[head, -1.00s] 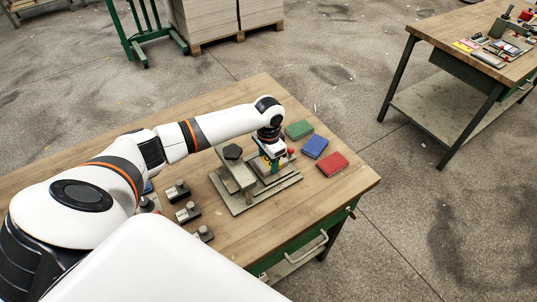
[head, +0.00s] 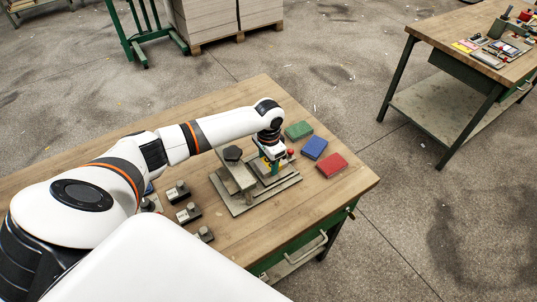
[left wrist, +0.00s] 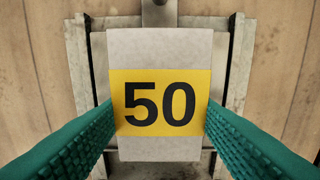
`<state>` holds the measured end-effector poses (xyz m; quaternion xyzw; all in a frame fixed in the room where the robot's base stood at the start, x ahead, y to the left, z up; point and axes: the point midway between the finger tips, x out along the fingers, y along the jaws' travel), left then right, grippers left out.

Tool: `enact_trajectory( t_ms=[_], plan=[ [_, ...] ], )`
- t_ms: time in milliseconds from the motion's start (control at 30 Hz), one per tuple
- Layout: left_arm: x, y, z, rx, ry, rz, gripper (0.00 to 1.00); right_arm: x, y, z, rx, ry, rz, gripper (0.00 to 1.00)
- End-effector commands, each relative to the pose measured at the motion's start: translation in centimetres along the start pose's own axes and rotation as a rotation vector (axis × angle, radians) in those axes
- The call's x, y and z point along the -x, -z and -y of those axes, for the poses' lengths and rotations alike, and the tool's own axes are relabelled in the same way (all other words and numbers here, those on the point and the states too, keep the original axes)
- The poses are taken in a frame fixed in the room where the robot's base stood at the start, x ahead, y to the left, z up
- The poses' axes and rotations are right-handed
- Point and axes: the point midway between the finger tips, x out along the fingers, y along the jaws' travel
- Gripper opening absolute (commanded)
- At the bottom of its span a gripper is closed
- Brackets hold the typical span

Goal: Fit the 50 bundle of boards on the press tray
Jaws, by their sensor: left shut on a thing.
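The 50 bundle (left wrist: 160,50) is a grey-white block with a yellow band and a black 50. My left gripper (left wrist: 160,112) is shut on it, with green ridged fingers at both sides. In the left wrist view the bundle lies squarely over the grey metal press tray (left wrist: 88,70); I cannot tell whether they touch. In the head view my left gripper (head: 271,162) points down at the press (head: 236,175), and the bundle is mostly hidden there. My right gripper is not in view.
Green (head: 299,130), blue (head: 315,147) and red (head: 332,165) blocks lie right of the press on the wooden table (head: 335,192). Several small dark metal pieces (head: 188,213) stand to its left. Another workbench (head: 440,30) is at the upper right.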

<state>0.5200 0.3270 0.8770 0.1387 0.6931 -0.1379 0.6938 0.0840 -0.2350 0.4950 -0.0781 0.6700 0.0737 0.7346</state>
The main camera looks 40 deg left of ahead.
Motion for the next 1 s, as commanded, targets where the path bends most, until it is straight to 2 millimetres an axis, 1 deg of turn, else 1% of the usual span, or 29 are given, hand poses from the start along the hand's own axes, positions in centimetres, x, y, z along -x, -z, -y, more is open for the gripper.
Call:
enact_trajectory(
  t_ms=[133,167,200,300,567,667,767,1000],
  plan=[
    [0.0,0.0,0.0,0.000,0.000,0.000,0.30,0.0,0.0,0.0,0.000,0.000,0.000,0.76],
    [0.0,0.0,0.0,0.000,0.000,0.000,0.59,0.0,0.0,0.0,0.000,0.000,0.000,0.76],
    [0.0,0.0,0.0,0.000,0.000,0.000,0.65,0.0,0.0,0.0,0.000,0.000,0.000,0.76],
    [0.0,0.0,0.0,0.000,0.000,0.000,0.79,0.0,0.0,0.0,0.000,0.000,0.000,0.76],
    [0.0,0.0,0.0,0.000,0.000,-0.001,0.79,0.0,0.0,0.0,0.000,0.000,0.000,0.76],
    [0.6,0.0,-0.1,0.001,0.000,0.000,0.79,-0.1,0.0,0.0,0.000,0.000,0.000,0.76],
    [1.9,0.0,-0.1,0.001,0.000,0.002,0.79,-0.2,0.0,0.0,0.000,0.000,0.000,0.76],
    [7.1,-0.1,-0.1,0.000,-0.001,0.004,0.79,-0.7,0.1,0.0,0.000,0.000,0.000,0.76]
  ],
)
